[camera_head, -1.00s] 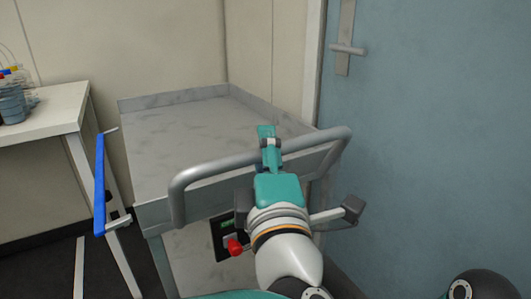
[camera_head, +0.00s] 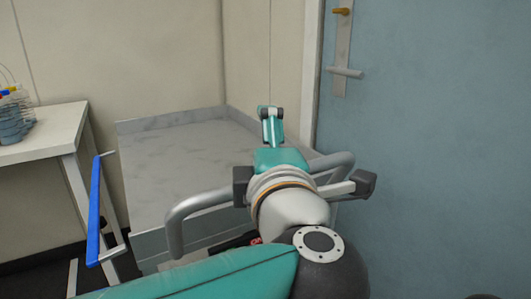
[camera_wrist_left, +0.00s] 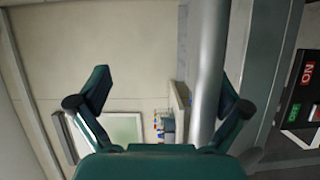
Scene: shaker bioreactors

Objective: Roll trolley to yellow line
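The grey metal trolley (camera_head: 165,160) stands in the corner between the cream wall and the blue door. It has a raised rim and a thick tubular handle (camera_head: 190,208) on its near side. My left gripper (camera_head: 271,118) is over the trolley's near part, with its wrist in front of the handle and hiding its middle. In the left wrist view the gripper (camera_wrist_left: 165,95) has its fingers spread wide. The handle (camera_wrist_left: 209,65) shows between them, closer to the right finger; contact cannot be told. My right gripper and the yellow line are not in view.
A white table (camera_head: 45,137) with blue-capped bottles (camera_head: 14,118) stands left of the trolley. A blue bar (camera_head: 94,212) on a metal bracket stands out near it. The blue door (camera_head: 430,150) with a lever handle is close on the right. An ON/OFF panel (camera_wrist_left: 300,95) is beside the handle.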

